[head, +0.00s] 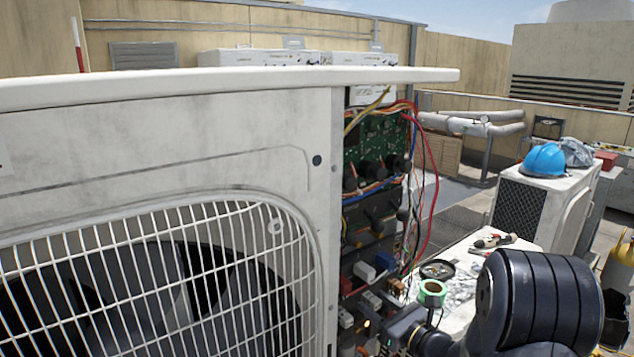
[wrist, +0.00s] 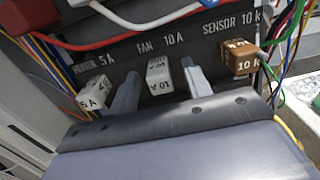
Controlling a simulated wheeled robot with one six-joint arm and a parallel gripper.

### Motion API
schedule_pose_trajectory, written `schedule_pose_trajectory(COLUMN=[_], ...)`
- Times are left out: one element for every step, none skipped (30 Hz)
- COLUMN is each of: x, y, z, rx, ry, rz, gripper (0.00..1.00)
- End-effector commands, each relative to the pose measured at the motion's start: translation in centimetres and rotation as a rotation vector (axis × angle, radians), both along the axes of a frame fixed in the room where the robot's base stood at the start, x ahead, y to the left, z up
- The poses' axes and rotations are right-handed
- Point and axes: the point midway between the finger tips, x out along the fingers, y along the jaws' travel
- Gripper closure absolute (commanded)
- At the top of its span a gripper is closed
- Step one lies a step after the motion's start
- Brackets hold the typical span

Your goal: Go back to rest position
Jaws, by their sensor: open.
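My gripper (wrist: 160,80) is open, its two grey fingers set apart in the wrist view. A white block marked 10 A (wrist: 159,68) shows between the fingers, under the FAN 10 A label; whether they touch it I cannot tell. A white block marked 5 A (wrist: 94,90) is left of the left finger. A brown block marked 10 k (wrist: 240,58) is right of the right finger, under the SENSOR label. In the head view my black arm reaches from lower right to the condenser's (head: 150,130) open wiring side; the fingertips are not clear there.
Loose wires (head: 428,180) hang beside the circuit board (head: 375,138), and more cross the panel in the wrist view. A work surface (head: 462,312) holds green tape (head: 432,290), a dark dish (head: 437,270) and pliers (head: 492,241). A blue helmet (head: 544,160) sits on another unit.

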Motion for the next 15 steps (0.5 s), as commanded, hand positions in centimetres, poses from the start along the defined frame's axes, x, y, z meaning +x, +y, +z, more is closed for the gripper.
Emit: schedule_pose_trajectory(x=[0.34, 0.50, 0.33, 0.19, 0.10, 0.02, -0.01, -0.03, -0.04, -0.04, -0.04, -0.04, -0.04, -0.04, -0.04], y=[0.32, 0.44, 0.21, 0.09, 0.01, -0.03, -0.05, -0.06, -0.05, -0.04, -0.04, -0.04, -0.04, -0.04, -0.04], z=[0.10, 0.09, 0.08, 0.06, 0.04, 0.01, 0.00, -0.01, -0.02, -0.02, -0.02, -0.02, -0.02, -0.02, -0.02], rx=[0.001, 0.001, 0.001, 0.000, 0.000, 0.000, 0.000, 0.000, 0.000, 0.000, 0.000, 0.000, 0.000, 0.000, 0.000], ry=[-0.001, -0.001, 0.000, 0.000, 0.000, 0.000, 0.000, 0.000, 0.000, 0.000, 0.000, 0.000, 0.000, 0.000, 0.000], rz=[0.002, 0.001, -0.001, -0.002, -0.002, -0.001, -0.001, -0.001, -0.001, -0.001, 0.000, 0.000, 0.000, 0.000, 0.000], gripper=[0.53, 0.53, 0.53, 0.53, 0.53, 0.53, 0.53, 0.53, 0.53, 0.53, 0.53, 0.53, 0.53, 0.53, 0.53])
